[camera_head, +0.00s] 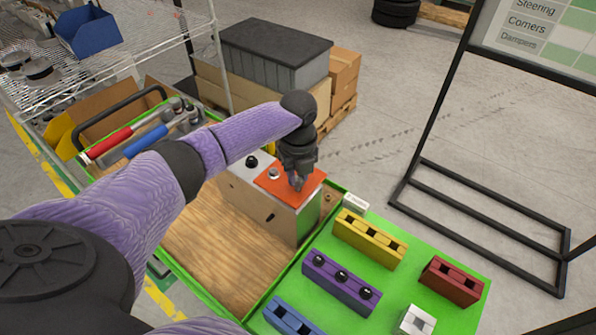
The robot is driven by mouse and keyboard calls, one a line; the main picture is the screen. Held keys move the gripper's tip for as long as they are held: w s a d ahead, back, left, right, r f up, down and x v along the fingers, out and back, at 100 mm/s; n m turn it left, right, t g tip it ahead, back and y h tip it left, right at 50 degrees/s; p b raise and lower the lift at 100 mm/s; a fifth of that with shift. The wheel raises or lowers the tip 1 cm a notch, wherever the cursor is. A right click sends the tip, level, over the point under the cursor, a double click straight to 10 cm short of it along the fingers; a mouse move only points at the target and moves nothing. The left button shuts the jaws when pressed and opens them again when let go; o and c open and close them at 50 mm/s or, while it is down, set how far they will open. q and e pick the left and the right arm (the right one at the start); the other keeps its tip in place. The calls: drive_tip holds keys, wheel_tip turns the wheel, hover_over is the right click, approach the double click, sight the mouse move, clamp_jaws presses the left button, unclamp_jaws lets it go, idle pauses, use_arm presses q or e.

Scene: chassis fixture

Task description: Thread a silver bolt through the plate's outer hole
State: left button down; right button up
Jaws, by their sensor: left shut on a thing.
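The orange plate (274,181) lies on top of the grey chassis block (263,209). A silver bolt head (273,173) sits on the plate, left of my left gripper. A black knob or bolt (252,162) stands on the block left of the plate. My left gripper (297,184) points down over the plate's right part. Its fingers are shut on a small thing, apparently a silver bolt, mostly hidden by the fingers. The hole below is hidden, and I cannot tell whether the bolt is in it. My right gripper is not in view.
A green mat (392,292) at the right holds a yellow rack (369,237), a purple rack with black bolts (341,281), a red rack (451,280), a blue rack (292,317) and white blocks (416,321). Hammers (133,140) lie at left. Bare wooden board (213,247) fronts the block.

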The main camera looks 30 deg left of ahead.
use_arm(q)
drive_tip(key=shift+f, duration=0.5)
drive_tip(key=shift+f, duration=0.15)
